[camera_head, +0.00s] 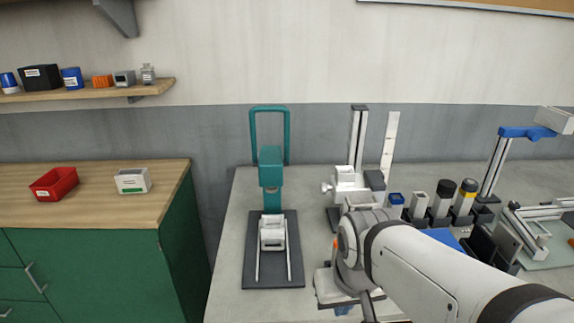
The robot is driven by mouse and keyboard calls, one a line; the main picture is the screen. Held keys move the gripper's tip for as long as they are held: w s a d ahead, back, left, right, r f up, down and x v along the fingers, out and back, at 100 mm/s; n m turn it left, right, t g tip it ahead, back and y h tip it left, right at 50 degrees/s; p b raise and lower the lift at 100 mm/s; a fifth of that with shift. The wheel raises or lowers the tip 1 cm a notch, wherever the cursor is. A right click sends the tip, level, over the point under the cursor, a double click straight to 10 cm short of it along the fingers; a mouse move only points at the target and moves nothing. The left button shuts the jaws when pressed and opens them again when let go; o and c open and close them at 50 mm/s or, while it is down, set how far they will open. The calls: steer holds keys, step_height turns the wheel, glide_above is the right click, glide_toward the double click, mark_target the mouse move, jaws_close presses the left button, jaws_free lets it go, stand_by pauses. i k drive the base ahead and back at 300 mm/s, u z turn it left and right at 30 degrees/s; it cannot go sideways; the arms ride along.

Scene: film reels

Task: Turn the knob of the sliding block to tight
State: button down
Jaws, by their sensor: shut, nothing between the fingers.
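A white block (347,181) with a round pale knob (326,188) on its left side sits low on an upright metal post (358,135); it looks like the sliding block. The knob's setting and any markings are too small to read. My gripper (366,304) is at the lower middle, below my white wrist and nearer the camera than the block. It looks shut and empty, apart from the knob; my arm partly hides it and the area below the block.
A teal press (271,165) on a dark base (254,270) stands left of the post. Several small containers, including a blue-topped one (396,200), stand to its right. A green cabinet (110,270) is at left.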

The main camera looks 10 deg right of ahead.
mark_target(325, 188)
steer(key=u, duration=0.1)
steer(key=i, duration=0.3)
steer(key=u, duration=0.65)
steer(key=k, duration=1.25)
steer(key=z, duration=1.3)
steer(key=i, duration=1)
steer(key=z, duration=0.05)
